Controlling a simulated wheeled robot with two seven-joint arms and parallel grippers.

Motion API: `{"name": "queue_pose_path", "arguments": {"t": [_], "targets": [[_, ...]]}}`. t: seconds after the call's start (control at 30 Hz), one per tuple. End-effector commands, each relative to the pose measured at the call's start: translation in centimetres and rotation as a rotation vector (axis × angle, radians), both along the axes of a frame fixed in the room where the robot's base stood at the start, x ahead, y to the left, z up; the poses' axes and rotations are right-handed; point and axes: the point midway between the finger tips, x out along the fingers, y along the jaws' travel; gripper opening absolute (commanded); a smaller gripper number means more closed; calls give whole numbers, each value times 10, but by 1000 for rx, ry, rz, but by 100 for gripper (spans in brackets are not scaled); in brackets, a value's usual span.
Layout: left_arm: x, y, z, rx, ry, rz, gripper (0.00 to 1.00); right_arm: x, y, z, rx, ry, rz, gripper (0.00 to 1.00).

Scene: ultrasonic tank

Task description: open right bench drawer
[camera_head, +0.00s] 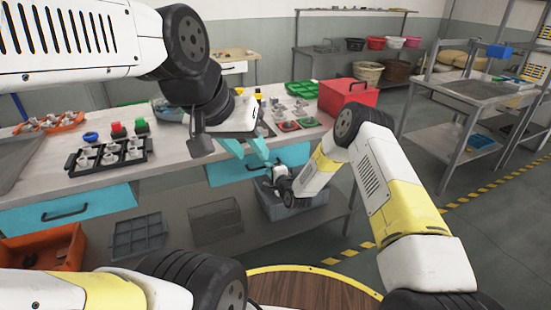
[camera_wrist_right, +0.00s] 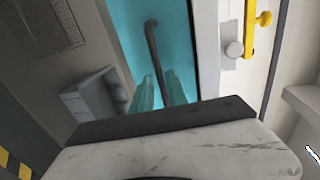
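The right bench drawer (camera_head: 226,173) has a teal front under the worktop and looks shut. In the right wrist view, its teal front (camera_wrist_right: 180,45) fills the upper middle, with a dark bar handle (camera_wrist_right: 151,45). My right gripper (camera_wrist_right: 160,92) has its two teal fingers apart, pointing at the front, with the handle's lower end between them. Contact cannot be told. In the head view, its fingers are largely hidden. My left gripper (camera_head: 246,148) is above the bench's front edge, its teal fingers apart and empty, partly covering the view of the drawer.
The bench (camera_head: 180,158) carries a black rack (camera_head: 108,156), a red box (camera_head: 347,97) and small parts. A left teal drawer (camera_head: 70,210) is shut. A grey bin (camera_head: 290,205) stands on the lower shelf below the right drawer.

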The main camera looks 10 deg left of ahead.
Motion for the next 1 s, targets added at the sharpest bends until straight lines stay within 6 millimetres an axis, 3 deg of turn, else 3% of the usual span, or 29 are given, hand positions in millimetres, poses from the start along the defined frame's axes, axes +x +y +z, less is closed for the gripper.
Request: {"name": "queue_pose_path", "arguments": {"t": [0.3, 0.6, 0.7, 1.0], "targets": [[0, 0, 0, 0, 0, 0, 36, 27, 18, -6, -2, -1, 0, 19], [0, 0, 0, 0, 0, 0, 36, 29, 19, -7, -1, 0, 0, 19], [0, 0, 0, 0, 0, 0, 36, 29, 19, -7, -1, 0, 0, 0], [0, 0, 0, 0, 0, 0, 36, 29, 19, -7, -1, 0, 0, 0]]}}
